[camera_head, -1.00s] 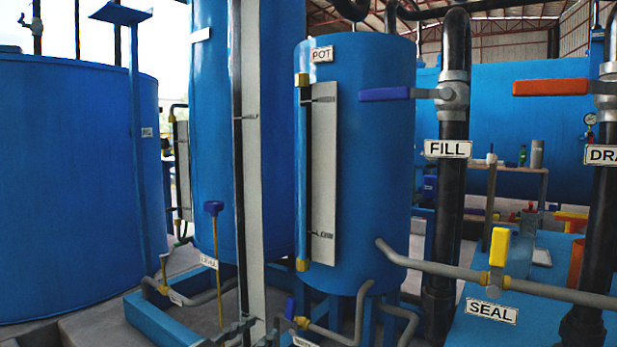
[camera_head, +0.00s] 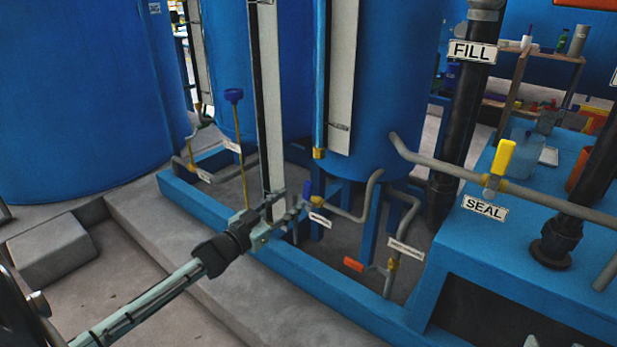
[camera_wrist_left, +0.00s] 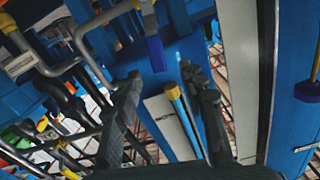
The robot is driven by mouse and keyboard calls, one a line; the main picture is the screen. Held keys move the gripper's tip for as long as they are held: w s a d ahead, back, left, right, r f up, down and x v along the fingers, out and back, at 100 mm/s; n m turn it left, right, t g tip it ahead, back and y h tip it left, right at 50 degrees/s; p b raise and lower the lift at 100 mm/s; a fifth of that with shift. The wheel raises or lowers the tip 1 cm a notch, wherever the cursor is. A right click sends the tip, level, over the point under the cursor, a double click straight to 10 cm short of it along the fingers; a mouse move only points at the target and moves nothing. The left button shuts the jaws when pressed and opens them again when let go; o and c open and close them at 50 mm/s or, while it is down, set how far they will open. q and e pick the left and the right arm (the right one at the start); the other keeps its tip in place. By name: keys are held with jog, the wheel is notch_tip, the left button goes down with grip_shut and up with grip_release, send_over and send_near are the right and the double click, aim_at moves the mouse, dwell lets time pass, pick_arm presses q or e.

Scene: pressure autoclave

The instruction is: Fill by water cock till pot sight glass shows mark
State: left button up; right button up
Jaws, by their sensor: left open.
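The blue pot (camera_head: 385,110) stands at centre, its top out of the head view. The lower part of its sight glass (camera_head: 319,90) shows beside a pale scale plate; I cannot make out a water level. Below it is a small valve with a blue handle (camera_head: 307,188) and a label too small to read. My left gripper (camera_head: 288,208) is open, close to the left of this handle. In the left wrist view, the blue handle (camera_wrist_left: 155,52) lies just beyond and between the open fingers (camera_wrist_left: 162,78); contact cannot be told. My right gripper is out of view.
The black FILL pipe (camera_head: 459,120) stands right of the pot. A yellow SEAL handle (camera_head: 502,158) sits on a grey pipe. An orange-handled valve (camera_head: 354,264) is low under the pot. A blue base frame (camera_head: 230,212) and grey plinth lie below my left arm.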

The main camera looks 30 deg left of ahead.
aim_at(306, 190)
pick_arm(q)
jog(key=w, duration=0.4)
jog(key=w+b, duration=0.1)
jog(key=w, duration=0.1)
jog(key=shift+w+d+f, duration=0.1)
jog(key=shift+w+d, duration=0.2)
jog(key=shift+d, duration=0.1)
jog(key=shift+w+d, duration=0.1)
jog(key=shift+w, duration=0.65)
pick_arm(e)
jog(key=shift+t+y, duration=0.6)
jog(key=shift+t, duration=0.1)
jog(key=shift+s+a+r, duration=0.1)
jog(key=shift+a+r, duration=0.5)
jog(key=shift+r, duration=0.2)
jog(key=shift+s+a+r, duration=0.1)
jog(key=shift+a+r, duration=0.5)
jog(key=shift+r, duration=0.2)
pick_arm(q)
jog(key=shift+c, duration=0.6)
grip_shut()
